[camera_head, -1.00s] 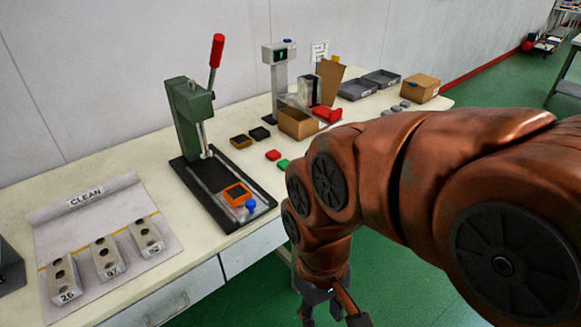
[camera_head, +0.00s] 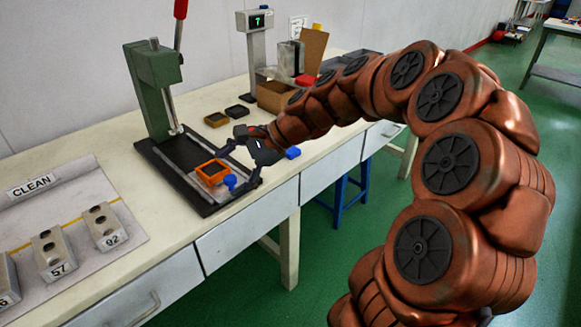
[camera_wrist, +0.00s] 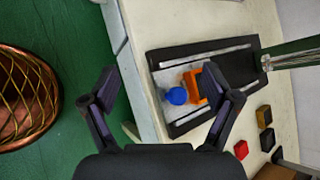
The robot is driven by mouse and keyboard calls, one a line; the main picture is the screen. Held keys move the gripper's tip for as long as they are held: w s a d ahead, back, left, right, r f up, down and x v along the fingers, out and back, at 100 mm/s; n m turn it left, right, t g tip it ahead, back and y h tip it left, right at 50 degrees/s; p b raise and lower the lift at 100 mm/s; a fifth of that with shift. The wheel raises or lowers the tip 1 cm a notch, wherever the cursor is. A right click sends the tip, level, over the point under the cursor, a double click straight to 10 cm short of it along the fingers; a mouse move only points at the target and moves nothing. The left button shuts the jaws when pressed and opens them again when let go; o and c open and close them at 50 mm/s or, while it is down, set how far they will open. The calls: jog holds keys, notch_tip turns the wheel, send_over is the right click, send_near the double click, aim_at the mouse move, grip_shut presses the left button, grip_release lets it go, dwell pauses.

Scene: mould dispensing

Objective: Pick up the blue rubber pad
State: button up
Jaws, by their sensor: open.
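The blue rubber pad (camera_head: 292,152) appears in the head view as a small flat blue piece near the table's front edge, just right of and below my wrist. My gripper (camera_head: 232,168) is open and empty. Its fingers point left, over the front of the press base, away from the pad. In the wrist view my gripper (camera_wrist: 160,85) has its two fingers spread wide with nothing between them held. I cannot make out the pad there for certain.
An orange frame (camera_head: 212,173) with a blue knob (camera_head: 230,182) sits on the press base, close to my fingers. The green press (camera_head: 155,85) stands behind. Dark trays, a cardboard box (camera_head: 274,95) and a scale (camera_head: 255,45) are further back. A red pad (camera_wrist: 241,150) lies nearby.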

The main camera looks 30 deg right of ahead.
jog(key=w+d+f+m+t+b, duration=0.2)
jog(key=w+d+f+m, duration=0.15)
jog(key=d, duration=0.35)
jog(key=w+d+f+m+t+b, duration=0.25)
jog(key=w+d+m, duration=0.2)
jog(key=d, duration=0.35)
jog(key=m+t+h+b, duration=0.3)
jog(key=m+t+b, duration=0.1)
jog(key=m, duration=0.3)
send_near(290, 149)
jog(key=shift+b+x, duration=0.9)
jog(key=shift+x, duration=2.95)
jog(key=shift+s, duration=0.1)
jog(key=c, duration=1.3)
